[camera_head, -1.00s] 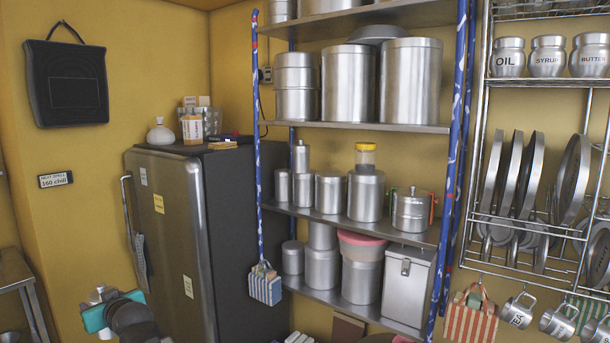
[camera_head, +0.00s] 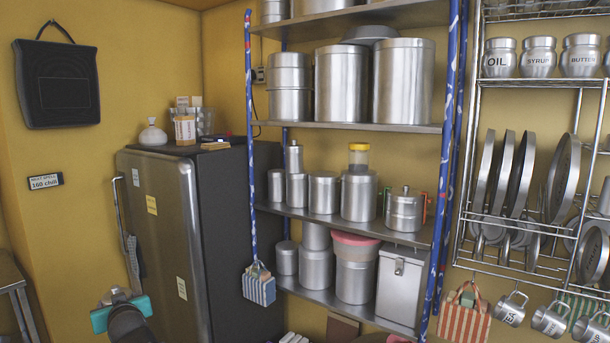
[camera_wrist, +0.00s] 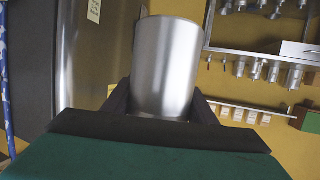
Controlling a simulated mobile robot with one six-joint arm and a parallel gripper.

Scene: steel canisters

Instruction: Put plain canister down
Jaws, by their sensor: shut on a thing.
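My gripper (camera_wrist: 160,106) is shut on a plain steel canister (camera_wrist: 168,62) in the wrist view. The two dark fingers press on its left and right sides. The canister has smooth, unlabelled walls, and its lower part is hidden behind my gripper. In the head view my wrist with its teal part (camera_head: 120,314) is at the lower left, in front of the fridge. The held canister cannot be clearly made out there. A steel shelf unit stands in the middle; its middle shelf (camera_head: 300,213) bears several canisters, including one with a yellow-lidded jar on top (camera_head: 358,196).
A dark fridge (camera_head: 236,240) stands left of the shelves. Blue posts (camera_head: 250,150) edge the shelves, with a striped bag (camera_head: 259,286) hanging at the left one. A wire rack (camera_head: 470,215) with plates and cups is at the right. The shelves are crowded, with small gaps.

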